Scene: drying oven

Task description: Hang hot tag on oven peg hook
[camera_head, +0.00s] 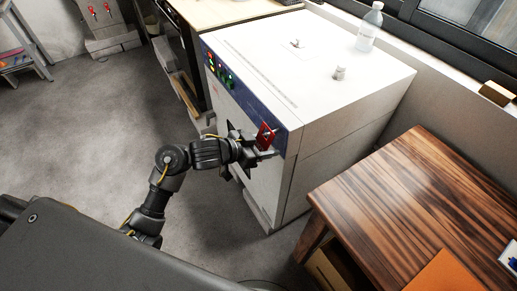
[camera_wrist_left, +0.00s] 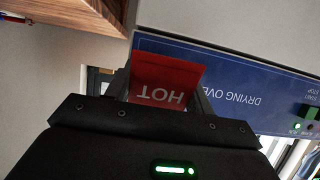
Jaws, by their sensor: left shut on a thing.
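The red hot tag (camera_head: 266,136) is held in my left gripper (camera_head: 262,146), close to the front of the drying oven (camera_head: 318,101) near its right front corner. In the left wrist view the tag (camera_wrist_left: 164,80) shows upside down with the white word HOT, between the gripper fingers (camera_wrist_left: 165,90). The oven's blue panel (camera_wrist_left: 235,85) with its lettering lies just behind it. A peg hook cannot be made out; the gripper and tag cover part of the oven front. Whether the tag touches the oven cannot be told. My right gripper is not in view.
Lit buttons (camera_head: 219,69) sit on the oven panel's left part. A clear bottle (camera_head: 370,27) and a small metal knob (camera_head: 339,73) stand on the oven top. A wooden table (camera_head: 410,195) stands to the right. The floor (camera_head: 95,120) at left is open.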

